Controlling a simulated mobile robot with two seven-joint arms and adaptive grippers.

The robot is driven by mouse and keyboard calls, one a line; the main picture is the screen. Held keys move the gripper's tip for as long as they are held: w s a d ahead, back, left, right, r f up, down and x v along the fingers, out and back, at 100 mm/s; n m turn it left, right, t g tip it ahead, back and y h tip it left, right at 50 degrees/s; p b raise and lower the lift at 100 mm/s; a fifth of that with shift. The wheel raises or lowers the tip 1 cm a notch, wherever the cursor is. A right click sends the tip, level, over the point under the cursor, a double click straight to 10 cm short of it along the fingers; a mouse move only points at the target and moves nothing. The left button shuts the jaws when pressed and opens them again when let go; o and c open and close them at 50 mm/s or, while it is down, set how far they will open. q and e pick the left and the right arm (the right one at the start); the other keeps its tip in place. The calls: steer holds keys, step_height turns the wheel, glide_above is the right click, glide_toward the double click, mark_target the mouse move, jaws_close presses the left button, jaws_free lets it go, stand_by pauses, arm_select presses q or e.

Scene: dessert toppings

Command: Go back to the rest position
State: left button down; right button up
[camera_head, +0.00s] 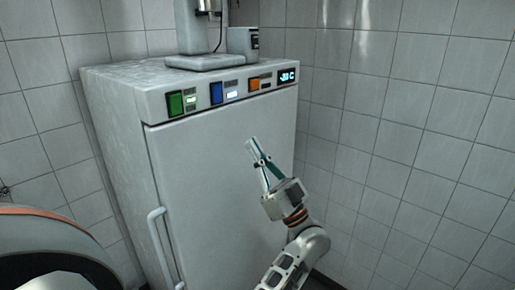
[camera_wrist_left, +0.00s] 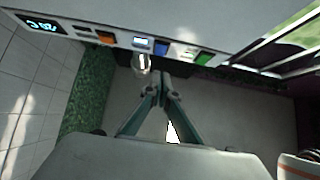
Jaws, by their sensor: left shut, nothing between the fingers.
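My left gripper (camera_head: 254,150) is in front of the door of a white freezer cabinet (camera_head: 205,190), right of the door's middle in the head view. Its fingers point up and are closed together with nothing held. In the left wrist view the two teal fingers of the left gripper (camera_wrist_left: 158,80) converge, with the cabinet's control panel (camera_wrist_left: 150,38) beyond them, upside down. Whether the fingertips touch the door cannot be told. My right gripper is not in view.
The control panel carries a green button (camera_head: 175,104), a blue button (camera_head: 216,93), an orange button (camera_head: 254,84) and a lit display (camera_head: 287,76). A vertical handle (camera_head: 160,245) is on the door's left. A grey device (camera_head: 205,62) stands on top. Tiled walls enclose the cabinet.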

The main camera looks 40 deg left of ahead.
arm_select(q)
steer(key=shift+d+f, duration=0.1)
steer(key=shift+f, duration=0.05)
stand_by(0.6)
steer(key=w+d+f+m+t+h, duration=0.1)
steer(key=d+f+m+t+h, duration=0.6)
steer(key=f+m+t+h, duration=0.45)
steer(key=w+d+f+m+t+h, duration=0.1)
steer(key=d+f+m+t+h, duration=0.65)
steer(key=f+m+h, duration=0.75)
steer(key=s+d+f+n+g+h, duration=0.1)
steer(key=s+f+g, duration=0.4)
steer(key=s+f, duration=0.5)
steer(key=s+d+f+n+g+h, duration=0.1)
steer(key=s+f+n+g, duration=0.3)
steer(key=s+f, duration=0.6)
step_height(320, 180, down, 4)
steer(key=shift+s+d+r+g+h, duration=0.15)
steer(key=shift+d+r+g+h, duration=0.1)
steer(key=shift+g+h, duration=0.55)
